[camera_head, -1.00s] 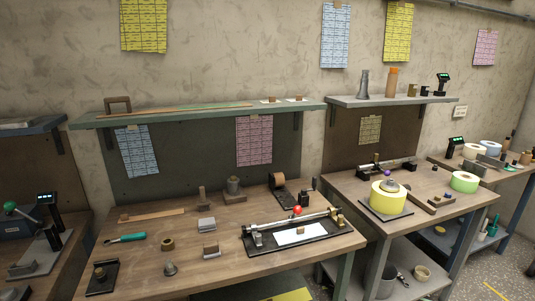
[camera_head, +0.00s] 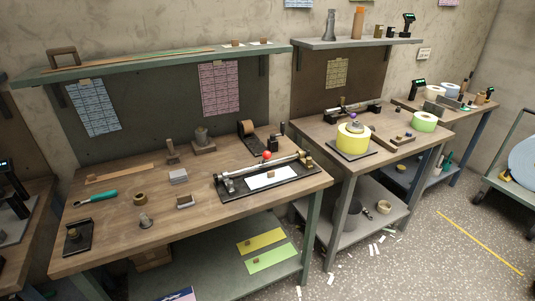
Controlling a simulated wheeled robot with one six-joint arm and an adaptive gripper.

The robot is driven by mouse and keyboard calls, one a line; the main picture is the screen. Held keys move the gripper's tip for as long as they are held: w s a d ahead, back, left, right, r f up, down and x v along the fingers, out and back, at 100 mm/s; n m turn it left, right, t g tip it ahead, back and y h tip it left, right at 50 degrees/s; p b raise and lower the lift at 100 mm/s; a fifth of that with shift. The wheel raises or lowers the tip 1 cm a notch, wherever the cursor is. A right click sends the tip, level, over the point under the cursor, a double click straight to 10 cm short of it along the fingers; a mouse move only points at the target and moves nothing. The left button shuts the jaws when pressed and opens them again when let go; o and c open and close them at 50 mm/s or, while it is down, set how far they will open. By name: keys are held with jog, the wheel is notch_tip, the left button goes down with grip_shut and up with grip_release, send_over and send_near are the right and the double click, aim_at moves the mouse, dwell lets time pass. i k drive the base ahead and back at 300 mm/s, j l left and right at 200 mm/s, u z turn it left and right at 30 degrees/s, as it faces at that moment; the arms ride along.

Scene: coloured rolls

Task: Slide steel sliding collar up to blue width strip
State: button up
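A steel shaft (camera_head: 262,169) lies across a black base (camera_head: 222,196) on the near workbench, with a red ball (camera_head: 267,155) above its middle and a white sheet (camera_head: 267,179) below it. Steel and brass-coloured fittings sit near the shaft's ends, but I cannot tell which is the steel sliding collar. I cannot make out a blue width strip on the shaft. On the lower shelf, a yellow strip (camera_head: 262,241) and a green strip (camera_head: 271,258) lie flat, and a blue-purple piece (camera_head: 178,295) is cut off by the bottom edge. My gripper is not in view.
The near workbench (camera_head: 110,240) carries several small tools. A second bench to the right holds a yellow roll (camera_head: 351,138) and a similar shaft device (camera_head: 347,109). A cart with a large blue roll (camera_head: 525,160) stands far right. Speckled floor (camera_head: 420,240) is open; paper scraps lie near the benches.

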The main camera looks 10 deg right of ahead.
aim_at(228, 183)
jog(key=i+l+u, duration=0.6)
jog(key=i, duration=0.2)
